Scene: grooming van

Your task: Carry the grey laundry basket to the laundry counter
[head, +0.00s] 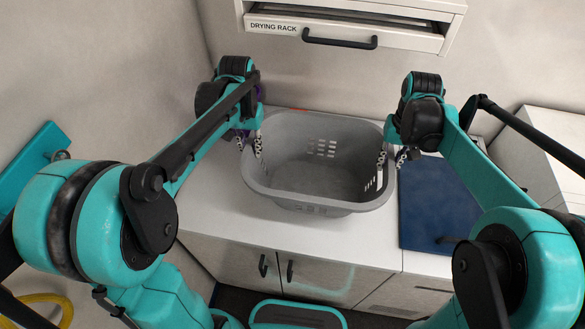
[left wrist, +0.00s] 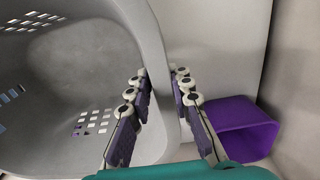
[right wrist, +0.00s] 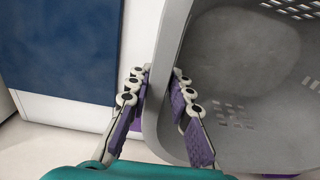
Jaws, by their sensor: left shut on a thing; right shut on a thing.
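The grey laundry basket (head: 318,204) is empty and upright over the white counter (head: 225,205), in the middle of the head view. I cannot tell whether its base touches the counter top. My left gripper (head: 249,143) is shut on its left rim, with one finger inside and one outside the wall; the grip also shows in the left wrist view (left wrist: 160,90). My right gripper (head: 392,158) is shut on its right rim in the same way, and the right wrist view shows this grip (right wrist: 160,88). The far bottom of the basket is partly hidden in the wrist views.
A purple container (left wrist: 238,125) stands close beside the left gripper. A dark blue mat (head: 430,205) lies on the counter to the right. A drawer labelled DRYING RACK (head: 345,32) is above the back. Cabinet doors (head: 320,280) are below. A yellow hose (head: 50,300) lies lower left.

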